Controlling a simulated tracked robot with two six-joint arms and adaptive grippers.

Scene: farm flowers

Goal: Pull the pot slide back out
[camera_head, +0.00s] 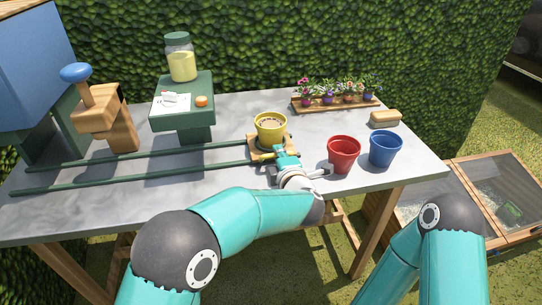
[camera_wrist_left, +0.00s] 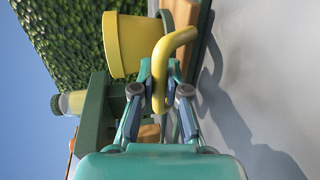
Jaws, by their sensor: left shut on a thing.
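The pot slide (camera_head: 253,151) is a small wooden carriage at the right end of two green rails (camera_head: 150,165) on the table. A yellow pot (camera_head: 270,127) with brownish contents stands on it. The pot also shows in the left wrist view (camera_wrist_left: 122,45), beside a curved yellow handle (camera_wrist_left: 174,50). My left gripper (camera_head: 277,156) is at the front of the slide, and in the left wrist view its fingers (camera_wrist_left: 160,85) are shut on that handle. The handle's lower end is partly hidden between the fingers. My right gripper is not in view.
A red pot (camera_head: 343,155) and a blue pot (camera_head: 385,149) stand right of my left gripper, close by. A wooden tray of flowers (camera_head: 335,104) is behind. A green stand (camera_head: 183,118) with a jar (camera_head: 180,60) and a wooden press (camera_head: 106,122) stand behind the rails at left.

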